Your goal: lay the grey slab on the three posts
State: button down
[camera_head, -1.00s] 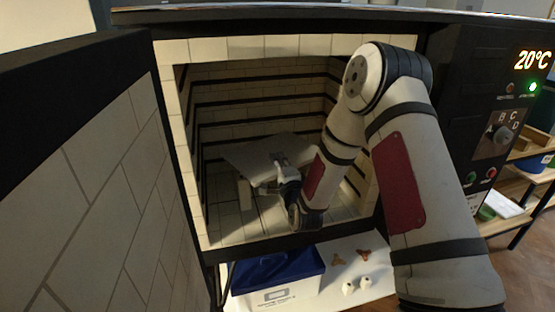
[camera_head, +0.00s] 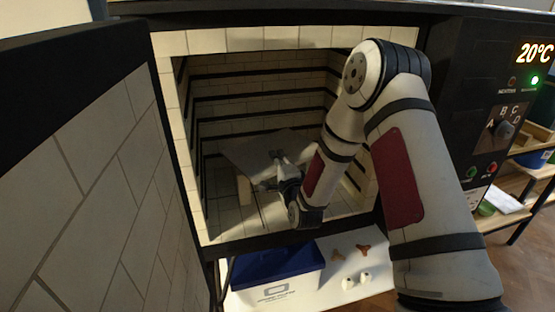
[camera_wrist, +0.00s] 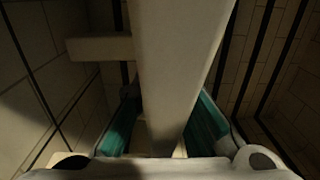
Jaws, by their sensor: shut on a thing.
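The grey slab (camera_head: 252,152) is inside the kiln, roughly level in the head view. My gripper (camera_head: 279,168) is shut on its near edge. In the wrist view the slab (camera_wrist: 180,65) runs away between my teal finger pads (camera_wrist: 168,128). One pale post (camera_head: 244,190) stands on the kiln floor under the slab's left part. A post also shows left of the slab in the wrist view (camera_wrist: 98,48). The other posts are hidden or unclear behind the slab and my arm. I cannot tell whether the slab touches any post.
Brick kiln walls (camera_head: 262,82) surround the slab closely. The open kiln door (camera_head: 95,190) stands at the left, and the control panel (camera_head: 505,120) is at the right.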

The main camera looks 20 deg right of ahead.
jog(key=shift+f, duration=0.15)
jog(key=c, duration=1.6)
grip_release()
jog(key=shift+f, duration=0.1)
jog(key=s, duration=1.2)
jog(key=s+r+n+g+p, duration=0.2)
jog(key=s+r+n+g, duration=0.2)
jog(key=r+n, duration=0.25)
jog(key=s+r+n+g+p, duration=0.1)
jog(key=s+r+n+g, duration=0.35)
jog(key=r, duration=0.25)
jog(key=s+r+n+g, duration=0.1)
jog(key=s+r+n, duration=0.1)
jog(key=s, duration=0.7)
jog(key=s+r+n+g+p, duration=0.1)
jog(key=s+r, duration=0.3)
jog(key=s, duration=0.5)
jog(key=s+r+n+g+p, duration=0.1)
jog(key=s+r+n+g, duration=0.2)
jog(key=s, duration=0.6)
jog(key=shift+s+d+n+g, duration=0.1)
jog(key=shift+s+n+g, duration=0.15)
jog(key=shift+s+n, duration=0.15)
